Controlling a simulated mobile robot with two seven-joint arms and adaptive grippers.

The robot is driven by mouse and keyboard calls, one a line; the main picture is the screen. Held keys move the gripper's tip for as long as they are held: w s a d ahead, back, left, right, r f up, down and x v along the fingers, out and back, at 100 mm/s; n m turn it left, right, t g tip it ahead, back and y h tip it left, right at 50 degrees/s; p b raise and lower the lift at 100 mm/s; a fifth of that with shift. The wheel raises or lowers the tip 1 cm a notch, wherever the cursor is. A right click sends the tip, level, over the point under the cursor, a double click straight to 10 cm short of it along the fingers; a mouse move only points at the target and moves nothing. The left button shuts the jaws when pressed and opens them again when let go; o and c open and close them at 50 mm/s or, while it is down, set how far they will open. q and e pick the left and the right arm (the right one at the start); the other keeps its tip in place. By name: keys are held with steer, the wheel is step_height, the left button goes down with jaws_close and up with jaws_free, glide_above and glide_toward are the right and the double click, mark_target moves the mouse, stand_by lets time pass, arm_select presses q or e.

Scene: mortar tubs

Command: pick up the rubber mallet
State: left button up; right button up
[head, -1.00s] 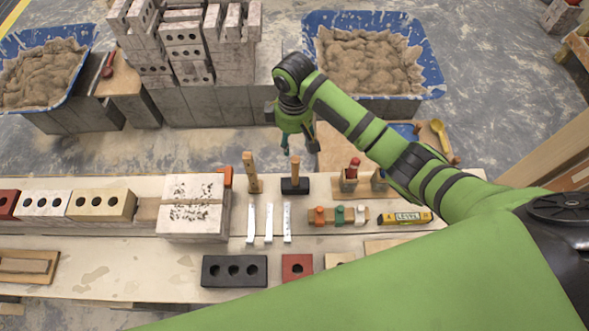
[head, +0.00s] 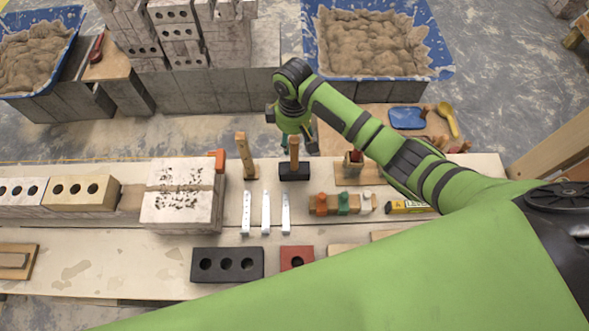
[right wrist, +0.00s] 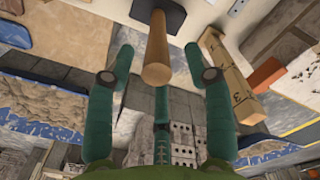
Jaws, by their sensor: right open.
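The rubber mallet stands on its black head (head: 294,172) on the bench, with its wooden handle (head: 294,149) pointing up. In the right wrist view its handle (right wrist: 157,45) shows end-on, and its dark head (right wrist: 158,15) is at the top edge. My right gripper (head: 296,142) is just behind the handle in the head view, its fingers partly hidden. In the right wrist view the open gripper (right wrist: 158,62) has its green fingers on either side of the handle, with gaps and no visible contact. My left gripper is not in view.
Several white strips (head: 266,212) lie in front. A wooden rack with coloured pieces (head: 342,204) and a yellow level (head: 404,207) are to the right. Bricks and blocks (head: 183,193) fill the left side.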

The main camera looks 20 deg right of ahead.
step_height(320, 180, down, 4)
steer(key=shift+w+d+f, duration=0.1)
steer(key=shift+d+f, duration=0.05)
jaws_close()
steer(key=shift+r, duration=0.2)
steer(key=shift+w+r, duration=0.1)
steer(key=shift+r, duration=0.25)
step_height(320, 180, up, 9)
steer(key=shift+r, duration=0.1)
stand_by(0.5)
